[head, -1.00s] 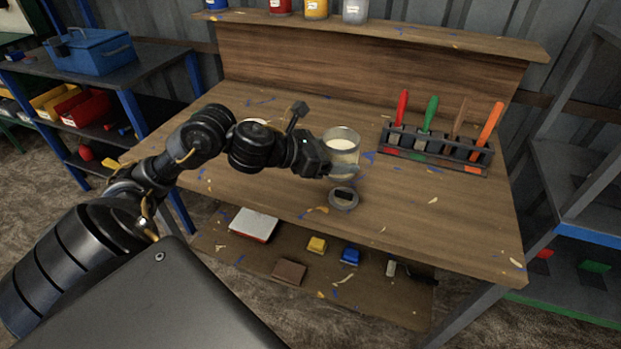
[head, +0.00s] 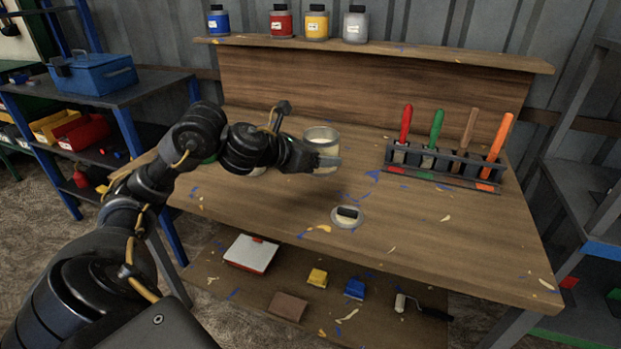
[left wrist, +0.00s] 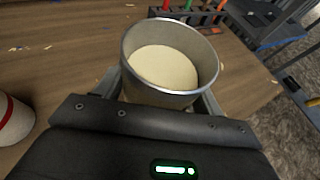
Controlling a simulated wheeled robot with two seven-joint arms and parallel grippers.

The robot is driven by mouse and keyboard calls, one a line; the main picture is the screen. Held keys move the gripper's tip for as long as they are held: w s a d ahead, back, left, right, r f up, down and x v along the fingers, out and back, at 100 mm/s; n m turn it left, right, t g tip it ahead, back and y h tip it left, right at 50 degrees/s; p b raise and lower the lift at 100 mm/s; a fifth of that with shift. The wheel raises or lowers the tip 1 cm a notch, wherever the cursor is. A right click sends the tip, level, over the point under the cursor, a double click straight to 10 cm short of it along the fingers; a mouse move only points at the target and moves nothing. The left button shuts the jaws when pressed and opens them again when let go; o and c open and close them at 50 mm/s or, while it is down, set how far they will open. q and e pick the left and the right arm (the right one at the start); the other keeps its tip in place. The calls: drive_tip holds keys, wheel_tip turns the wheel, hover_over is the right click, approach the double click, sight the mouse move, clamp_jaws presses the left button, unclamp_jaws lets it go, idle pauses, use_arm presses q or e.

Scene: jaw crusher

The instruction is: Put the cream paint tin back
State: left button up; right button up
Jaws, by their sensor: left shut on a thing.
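The cream paint tin (head: 321,137) is a grey, open-topped can with cream paint inside. My left gripper (head: 324,163) is shut on its sides. In the left wrist view the tin (left wrist: 150,92) sits upright between the two fingers, its rim clear and the cream paint visible. The tin is over the workbench (head: 440,235); I cannot tell whether its base touches the wood. A round grey disc with a black block on it (head: 347,215) lies on the bench in front of the tin. My right gripper is out of view.
A rack (head: 440,170) with several coloured-handled tools stands right of the tin. Several capped paint jars stand on the raised back shelf (head: 430,58). A white vessel with a red band (left wrist: 12,118) is at the left wrist view's left edge. The bench's front right is mostly clear.

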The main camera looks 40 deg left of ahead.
use_arm(q)
drive_tip(key=w+a+f, duration=0.2)
drive_tip(key=w+a+f+b, duration=0.1)
drive_tip(key=a+f, duration=0.1)
drive_tip(key=w+a+f+b, duration=0.1)
drive_tip(key=w+a+f, duration=0.1)
drive_tip(key=a+f, duration=0.1)
drive_tip(key=shift+w, duration=0.35)
drive_tip(key=shift+w+a+f+b, duration=0.15)
drive_tip(key=shift+a+f+b, duration=0.05)
drive_tip(key=shift+f, duration=0.85)
drive_tip(key=shift+w+a+f+b, duration=0.1)
drive_tip(key=shift+a+f+b, duration=0.1)
drive_tip(key=shift+f, duration=0.8)
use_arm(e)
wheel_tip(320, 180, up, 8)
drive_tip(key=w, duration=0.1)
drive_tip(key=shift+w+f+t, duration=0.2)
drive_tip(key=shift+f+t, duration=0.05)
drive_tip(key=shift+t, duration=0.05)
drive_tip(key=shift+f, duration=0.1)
use_arm(q)
drive_tip(key=o, duration=1.3)
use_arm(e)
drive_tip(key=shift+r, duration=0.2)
use_arm(q)
drive_tip(key=shift+o, duration=0.2)
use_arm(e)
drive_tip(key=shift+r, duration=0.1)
